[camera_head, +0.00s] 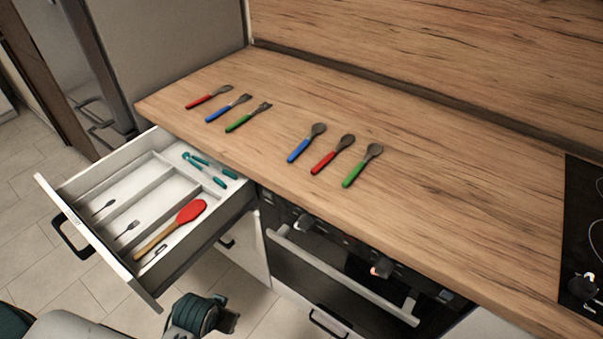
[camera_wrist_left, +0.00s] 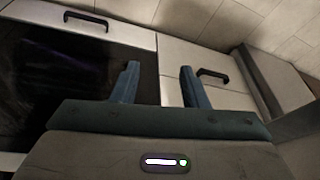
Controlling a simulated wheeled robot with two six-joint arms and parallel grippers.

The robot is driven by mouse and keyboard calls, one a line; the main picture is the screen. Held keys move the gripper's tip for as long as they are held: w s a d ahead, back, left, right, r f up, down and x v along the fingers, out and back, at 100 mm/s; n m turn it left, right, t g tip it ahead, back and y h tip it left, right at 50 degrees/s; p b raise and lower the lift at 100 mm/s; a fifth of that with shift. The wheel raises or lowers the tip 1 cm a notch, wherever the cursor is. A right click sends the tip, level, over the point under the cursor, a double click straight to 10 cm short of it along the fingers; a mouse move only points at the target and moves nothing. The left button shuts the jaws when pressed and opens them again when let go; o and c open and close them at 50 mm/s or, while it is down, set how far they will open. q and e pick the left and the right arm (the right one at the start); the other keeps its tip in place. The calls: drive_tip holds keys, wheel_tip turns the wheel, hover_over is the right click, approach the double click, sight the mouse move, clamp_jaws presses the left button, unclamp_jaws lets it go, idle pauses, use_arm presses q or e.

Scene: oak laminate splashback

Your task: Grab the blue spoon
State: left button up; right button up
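The blue spoon (camera_head: 300,149) lies on the wooden counter (camera_head: 430,180), with a blue handle and a dark grey bowl pointing away to the upper right. It is the leftmost of a row of three, beside a red spoon (camera_head: 326,162) and a green spoon (camera_head: 354,172). My left gripper (camera_wrist_left: 160,72) shows in the left wrist view with its two fingers apart and nothing between them. It faces the cabinet fronts, away from the spoon. In the head view, part of my left arm is low at the left, below the counter. My right gripper is not in view.
A red, a blue (camera_head: 222,111) and a green fork-like utensil lie further left on the counter. An open drawer (camera_head: 90,180) juts out at the left, holding teal tongs (camera_head: 208,167), a red-headed utensil (camera_head: 190,211) and small forks. An oven (camera_head: 335,270) is below; a black hob (camera_head: 582,220) is right.

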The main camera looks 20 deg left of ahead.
use_arm(q)
drive_tip(key=w+d+r+t, duration=0.2)
drive_tip(key=w+r, duration=0.3)
drive_tip(key=r, duration=0.5)
drive_tip(key=m+t+h, duration=0.2)
drive_tip(key=t+h, duration=0.2)
drive_tip(key=t, duration=0.3)
approach(296, 152)
drive_tip(key=p+x, duration=0.1)
drive_tip(key=x, duration=0.1)
drive_tip(key=shift+w, duration=0.3)
drive_tip(key=p+x, duration=0.1)
drive_tip(key=x, duration=0.3)
drive_tip(key=shift+w+d+f, duration=0.1)
drive_tip(key=shift+w+f, duration=0.05)
drive_tip(key=shift+w, duration=0.05)
drive_tip(key=shift+w+d+f, duration=0.1)
drive_tip(key=shift+w+f, duration=0.15)
drive_tip(key=shift+w, duration=0.1)
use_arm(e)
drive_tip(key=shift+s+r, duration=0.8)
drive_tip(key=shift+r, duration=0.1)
use_arm(q)
drive_tip(key=shift+c, duration=0.2)
clamp_jaws()
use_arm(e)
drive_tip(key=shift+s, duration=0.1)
